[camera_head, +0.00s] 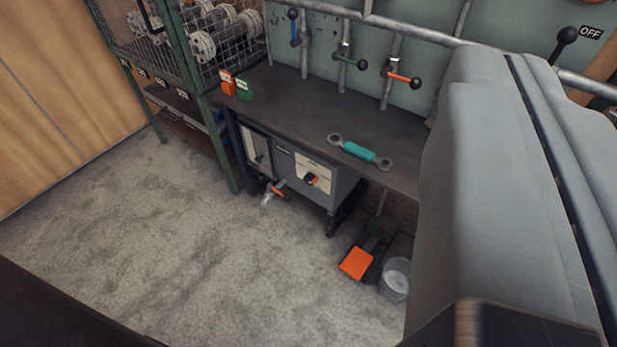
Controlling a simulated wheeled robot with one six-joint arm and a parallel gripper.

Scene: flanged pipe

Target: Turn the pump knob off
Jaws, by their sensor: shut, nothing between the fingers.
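A grey cabinet (341,192) on black feet stands under the dark workbench. A black and orange knob (312,180) sits on a pale panel on the cabinet's front; it looks like the pump knob, but its markings are too small to read. A second pale panel (256,150) to its left has a small dark control. An orange-handled tap (276,188) sticks out low on the cabinet. My gripper's fingers do not show; a large grey part of my own arm fills the right side.
The workbench (300,117) holds a teal-handled tool (359,151) and orange and green containers. Blue, green and orange valve levers (404,79) hang above. An orange pedal (356,263) and a bucket (396,279) stand on the floor. Open concrete floor (190,250) lies left.

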